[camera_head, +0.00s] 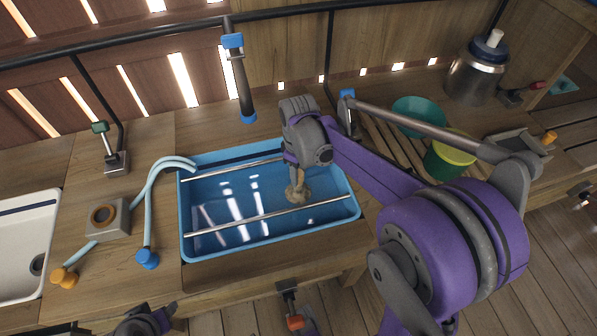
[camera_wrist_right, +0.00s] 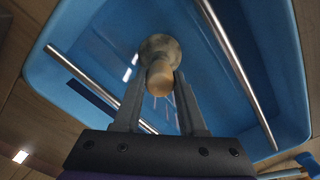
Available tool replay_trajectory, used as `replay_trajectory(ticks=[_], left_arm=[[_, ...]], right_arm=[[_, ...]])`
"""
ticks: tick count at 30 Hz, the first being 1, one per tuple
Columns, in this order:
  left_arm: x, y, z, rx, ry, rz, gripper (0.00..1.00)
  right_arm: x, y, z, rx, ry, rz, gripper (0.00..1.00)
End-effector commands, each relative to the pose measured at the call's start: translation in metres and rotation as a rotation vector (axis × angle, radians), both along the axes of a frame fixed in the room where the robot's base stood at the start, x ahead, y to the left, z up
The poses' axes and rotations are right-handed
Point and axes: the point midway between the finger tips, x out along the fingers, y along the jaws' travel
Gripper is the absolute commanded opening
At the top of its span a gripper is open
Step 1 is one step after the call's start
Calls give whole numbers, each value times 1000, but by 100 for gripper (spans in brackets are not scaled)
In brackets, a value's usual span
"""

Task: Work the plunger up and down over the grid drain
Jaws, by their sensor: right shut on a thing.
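The plunger (camera_head: 297,193) is over the blue basin (camera_head: 188,236), between two metal rods, with its tan rounded handle end (camera_wrist_right: 160,78) towards the right wrist camera. My right gripper (camera_head: 299,180) reaches down into the basin from above. In the wrist view, its two grey fingers (camera_wrist_right: 160,98) close around the handle from both sides. A paler round part of the plunger shows beyond the handle. I cannot make out the grid drain; the plunger and gripper may cover it. A dark and purple part of my left arm, likely its gripper (camera_head: 140,322), shows at the bottom edge, fingers unclear.
A tap pipe (camera_head: 240,85) with blue ends hangs behind the basin. A pale blue hose (camera_head: 150,205) lies left of it, near a white sink (camera_head: 25,230). Green and yellow buckets (camera_head: 447,158) and a metal can (camera_head: 474,75) stand at the right.

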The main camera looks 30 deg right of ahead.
Motion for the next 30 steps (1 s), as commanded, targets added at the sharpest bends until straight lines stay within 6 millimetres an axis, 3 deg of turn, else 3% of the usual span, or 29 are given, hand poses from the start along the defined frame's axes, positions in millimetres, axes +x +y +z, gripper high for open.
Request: replay_trajectory(ticks=[16,30], left_arm=[[-1,0,-8,0,3,0,50],[0,0,-4,0,1,0,50]], right_arm=[[0,0,-11,0,0,0,0],[0,0,-6,0,0,0,0]])
